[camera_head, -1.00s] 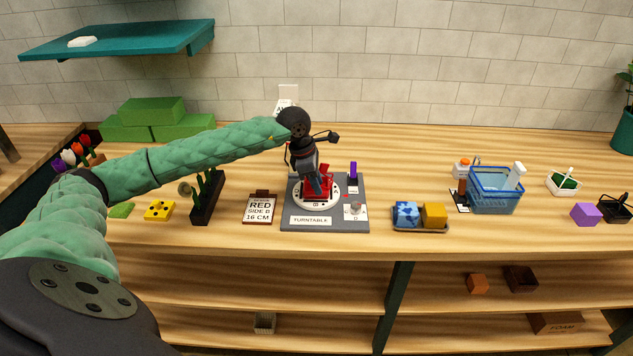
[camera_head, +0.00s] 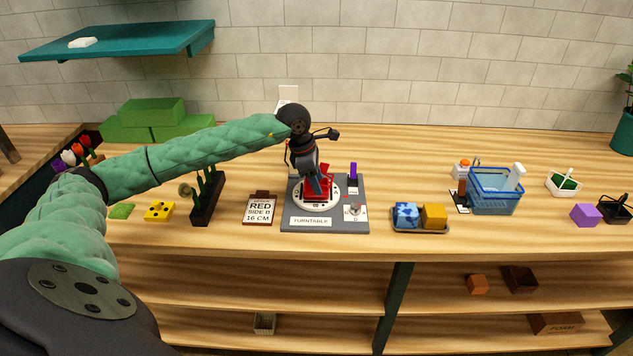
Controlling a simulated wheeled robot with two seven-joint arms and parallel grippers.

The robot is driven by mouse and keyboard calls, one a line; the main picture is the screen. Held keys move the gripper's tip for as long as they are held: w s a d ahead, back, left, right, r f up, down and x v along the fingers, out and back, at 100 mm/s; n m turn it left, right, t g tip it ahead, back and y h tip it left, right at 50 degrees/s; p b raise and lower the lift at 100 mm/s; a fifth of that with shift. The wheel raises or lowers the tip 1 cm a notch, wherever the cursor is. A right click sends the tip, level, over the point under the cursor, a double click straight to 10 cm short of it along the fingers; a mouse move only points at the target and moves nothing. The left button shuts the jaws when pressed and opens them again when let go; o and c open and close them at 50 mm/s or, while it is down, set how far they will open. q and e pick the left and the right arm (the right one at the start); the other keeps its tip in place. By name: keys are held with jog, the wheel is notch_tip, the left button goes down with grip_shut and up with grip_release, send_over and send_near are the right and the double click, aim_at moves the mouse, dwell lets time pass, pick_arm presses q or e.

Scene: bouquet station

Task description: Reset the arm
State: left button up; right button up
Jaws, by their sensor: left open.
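My left arm comes in from the left in green padding and reaches across the counter. Its gripper (camera_head: 318,190) is open and points down over the turntable (camera_head: 311,222), at the red piece (camera_head: 324,184) on the white disc. The gripper hides part of the red piece, and I cannot tell whether the fingers touch it. The turntable base is grey, with a purple peg (camera_head: 353,171) and a small knob (camera_head: 354,211) at its right. My right gripper is not in view.
A sign reading RED SIDE B 16 CM (camera_head: 260,209) and a dark flower rack (camera_head: 207,199) stand left of the turntable. A tray with blue and yellow blocks (camera_head: 420,229) and a blue basket (camera_head: 495,192) stand right. Green blocks (camera_head: 153,112) lie behind the arm.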

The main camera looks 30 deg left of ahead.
pick_arm(q)
jog(key=shift+r+p, duration=0.4)
jog(key=shift+r, duration=2.5)
